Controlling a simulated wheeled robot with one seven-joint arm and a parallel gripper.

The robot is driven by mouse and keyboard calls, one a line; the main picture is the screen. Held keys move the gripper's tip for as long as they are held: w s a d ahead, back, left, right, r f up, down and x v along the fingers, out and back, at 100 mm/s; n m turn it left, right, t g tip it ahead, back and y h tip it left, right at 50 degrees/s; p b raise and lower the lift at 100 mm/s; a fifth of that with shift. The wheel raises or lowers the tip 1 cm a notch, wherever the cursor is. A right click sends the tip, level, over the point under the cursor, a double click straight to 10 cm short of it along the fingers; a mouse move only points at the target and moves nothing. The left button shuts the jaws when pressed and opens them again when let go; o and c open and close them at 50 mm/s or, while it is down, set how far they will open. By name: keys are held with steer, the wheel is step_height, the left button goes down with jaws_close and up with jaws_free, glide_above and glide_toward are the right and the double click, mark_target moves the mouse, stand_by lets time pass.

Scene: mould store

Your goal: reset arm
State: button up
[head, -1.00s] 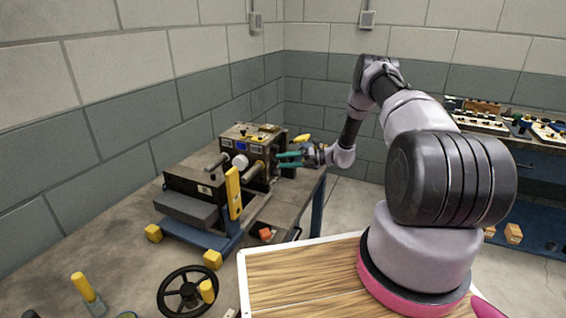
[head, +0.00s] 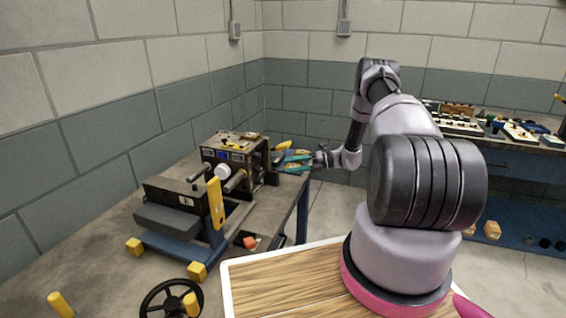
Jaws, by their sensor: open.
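My gripper (head: 296,161) has teal fingers and is at the right side of the machine on the bench. Its fingers are spread apart and point left toward the machine. I see nothing held between them, though the fingertips are small in the head view. My arm reaches from the right, bent at the elbow with its wrist low over the bench's far right end. The machine (head: 150,217) has a dark block, a yellow handle (head: 216,203) and a control box (head: 232,141). I cannot tell whether the fingers touch the machine.
The grey bench (head: 62,268) runs along the left wall. A black handwheel (head: 170,300) is at its front, and an orange-red piece (head: 249,242) lies near its right edge. A blue bench (head: 520,175) with trays stands at the back right. Open floor (head: 325,205) lies between them.

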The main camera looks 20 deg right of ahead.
steer(key=s+a+r+n+g+h, duration=0.15)
steer(key=s+r+n, duration=0.3)
steer(key=r, duration=0.65)
steer(key=s+a+r+n+g+h, duration=0.1)
steer(key=s+a+r+n+h, duration=0.2)
steer(key=r+n, duration=0.5)
steer(key=s+a+r+n+g+h, duration=0.1)
steer(key=s+a+r+n+h, duration=0.2)
steer(key=r, duration=1)
steer(key=s+r+n+t+h, duration=0.2)
steer(key=s+r+n, duration=0.2)
steer(key=s, duration=0.5)
steer(key=s+d+r+n+t+h, duration=0.1)
steer(key=s+r+n, duration=0.3)
steer(key=s, duration=0.5)
steer(key=s+d+r+n+t+h, duration=0.1)
steer(key=s+r+n+t+h, duration=0.2)
steer(key=s+r+n, duration=0.2)
steer(key=s+n, duration=0.2)
steer(key=s, duration=0.2)
steer(key=shift+s, duration=0.25)
